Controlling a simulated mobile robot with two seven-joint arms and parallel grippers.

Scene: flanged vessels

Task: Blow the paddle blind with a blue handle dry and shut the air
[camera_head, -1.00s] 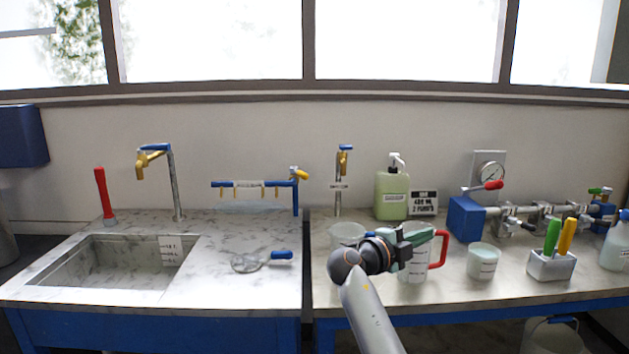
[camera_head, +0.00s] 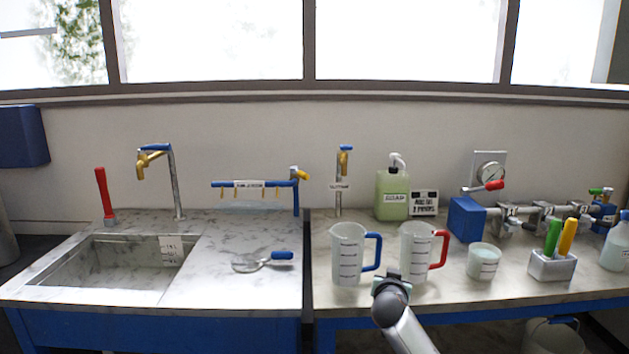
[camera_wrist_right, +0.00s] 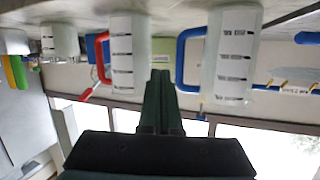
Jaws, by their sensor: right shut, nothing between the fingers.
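The paddle blind (camera_head: 250,263) lies flat on the marble counter right of the sink, its blue handle (camera_head: 283,256) pointing right. Behind it a blue bar with yellow nozzles (camera_head: 228,184) carries a valve with a yellow handle (camera_head: 300,174) at its right end. I cannot tell whether air flows. My right gripper (camera_wrist_right: 160,76) is shut and empty in the right wrist view, in front of the two jugs; in the head view my wrist hides its fingers. The blue handle (camera_wrist_right: 308,38) also shows at the wrist view's right edge. My left gripper is out of view.
A blue-handled jug (camera_head: 347,253) and a red-handled jug (camera_head: 416,252) stand on the right bench, with a white cup (camera_head: 484,261) and a handle holder (camera_head: 551,265) further right. A narrow gap separates the benches. The counter around the paddle blind is clear.

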